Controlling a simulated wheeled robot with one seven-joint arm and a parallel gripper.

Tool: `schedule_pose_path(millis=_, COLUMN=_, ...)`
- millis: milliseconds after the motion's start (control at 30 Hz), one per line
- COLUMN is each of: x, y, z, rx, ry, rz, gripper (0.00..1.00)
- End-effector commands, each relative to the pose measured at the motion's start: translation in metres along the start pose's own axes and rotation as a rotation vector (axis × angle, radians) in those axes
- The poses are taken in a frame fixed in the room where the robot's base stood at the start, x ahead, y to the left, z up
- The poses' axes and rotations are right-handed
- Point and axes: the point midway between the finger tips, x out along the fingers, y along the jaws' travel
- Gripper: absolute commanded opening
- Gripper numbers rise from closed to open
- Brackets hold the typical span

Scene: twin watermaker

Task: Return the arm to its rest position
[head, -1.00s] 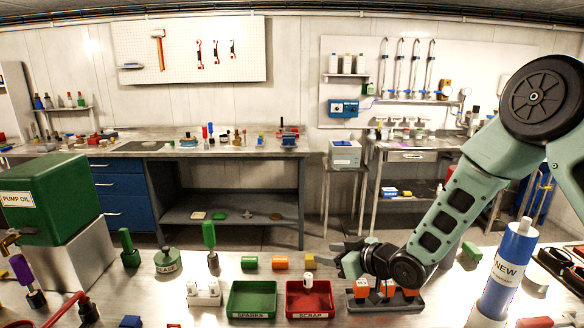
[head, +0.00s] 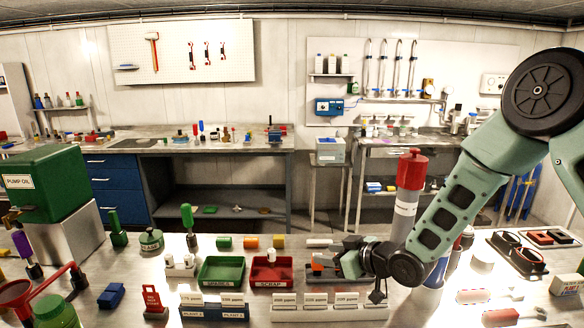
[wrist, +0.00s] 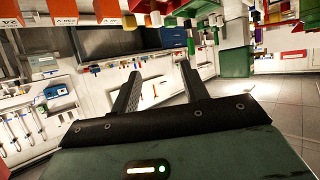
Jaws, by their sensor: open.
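My gripper (head: 340,262) is at the end of my green arm, which reaches in from the right of the head view over the metal bench. It is beside an orange item (head: 318,263) at the dark rack; whether they touch I cannot tell. In the wrist view my gripper (wrist: 158,92) shows two dark fingers spread apart with nothing between them. The wrist picture is tilted, with the bench items along its top edge.
A green SPARES tray (head: 202,283) and a red SCRAP tray (head: 262,282) lie left of my gripper. A grey cylinder with a red cap (head: 408,185) stands behind my arm. A green PUMP OIL box (head: 62,185) is at left.

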Motion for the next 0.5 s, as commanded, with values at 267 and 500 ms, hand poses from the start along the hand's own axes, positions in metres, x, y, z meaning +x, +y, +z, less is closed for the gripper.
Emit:
schedule_pose_path(millis=267, x=-0.007, y=-0.021, z=0.004, rx=-0.004, ry=-0.114, rz=0.006, gripper=0.45)
schedule_pose_path(millis=500, x=-0.028, y=-0.052, z=0.013, rx=-0.002, ry=-0.280, rz=0.018, gripper=0.45)
